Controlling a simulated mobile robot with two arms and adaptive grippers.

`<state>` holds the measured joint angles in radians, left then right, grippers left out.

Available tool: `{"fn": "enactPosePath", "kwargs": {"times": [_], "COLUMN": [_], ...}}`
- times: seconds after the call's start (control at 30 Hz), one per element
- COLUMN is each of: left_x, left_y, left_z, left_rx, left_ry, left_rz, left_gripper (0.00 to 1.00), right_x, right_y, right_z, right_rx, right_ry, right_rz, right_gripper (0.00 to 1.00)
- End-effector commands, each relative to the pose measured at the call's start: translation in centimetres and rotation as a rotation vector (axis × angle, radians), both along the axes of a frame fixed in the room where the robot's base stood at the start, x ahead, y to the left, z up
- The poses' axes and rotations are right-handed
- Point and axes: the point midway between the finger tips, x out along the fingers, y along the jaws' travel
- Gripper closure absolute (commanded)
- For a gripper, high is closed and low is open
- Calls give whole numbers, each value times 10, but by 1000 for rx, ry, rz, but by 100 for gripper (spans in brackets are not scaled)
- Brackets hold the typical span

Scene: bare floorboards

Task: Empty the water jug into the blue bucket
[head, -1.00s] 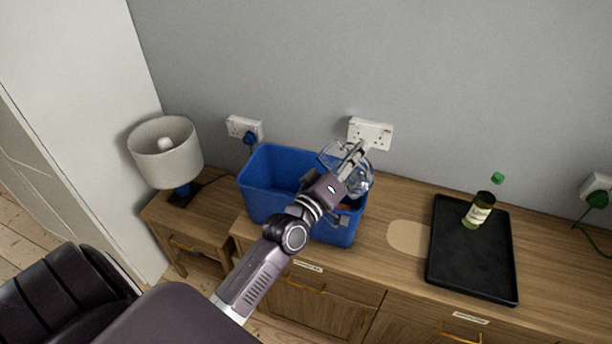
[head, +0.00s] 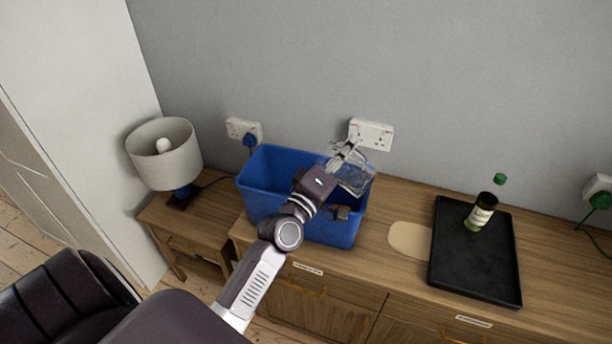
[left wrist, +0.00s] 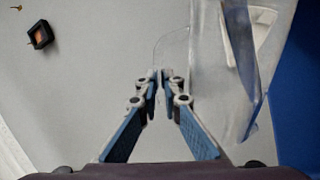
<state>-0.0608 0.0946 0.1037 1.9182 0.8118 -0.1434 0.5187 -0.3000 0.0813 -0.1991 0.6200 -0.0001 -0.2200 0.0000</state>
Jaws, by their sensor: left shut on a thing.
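The clear water jug (head: 354,179) is over the right end of the blue bucket (head: 262,203), near the wall socket. It looks tilted. My left gripper (head: 342,154) is shut on the jug, above the bucket's back right side. In the left wrist view my left gripper (left wrist: 161,76) has its fingertips close together beside the clear jug (left wrist: 226,72). The blue bucket (left wrist: 300,115) fills that view's right edge. I cannot tell how much water is in the jug. My arm hides part of the bucket's inside and front. My right gripper is not in view.
The bucket stands on a wooden cabinet top. A pale round-ended mat (head: 408,239) and a black tray (head: 474,277) with a green-capped bottle (head: 481,212) are to the right. A lamp (head: 164,152) stands left on a lower bedside table. A double socket (head: 371,134) is behind the jug.

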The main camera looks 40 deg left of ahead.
Motion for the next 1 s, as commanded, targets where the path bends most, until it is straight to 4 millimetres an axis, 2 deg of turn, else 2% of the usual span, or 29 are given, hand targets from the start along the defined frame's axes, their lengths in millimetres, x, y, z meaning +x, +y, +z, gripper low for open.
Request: {"fn": "enactPosePath", "kwargs": {"times": [0.23, 1.0], "left_x": [0, -1], "left_y": [4, 30], "left_z": [2, -14], "left_rx": [-40, -164], "left_ry": [-8, -12], "left_rz": [1, 1], "left_gripper": [100, 100], "right_x": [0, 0], "right_y": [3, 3], "right_z": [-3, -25], "right_rx": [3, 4], "right_ry": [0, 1], "right_rz": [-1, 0], "right_gripper": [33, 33]}}
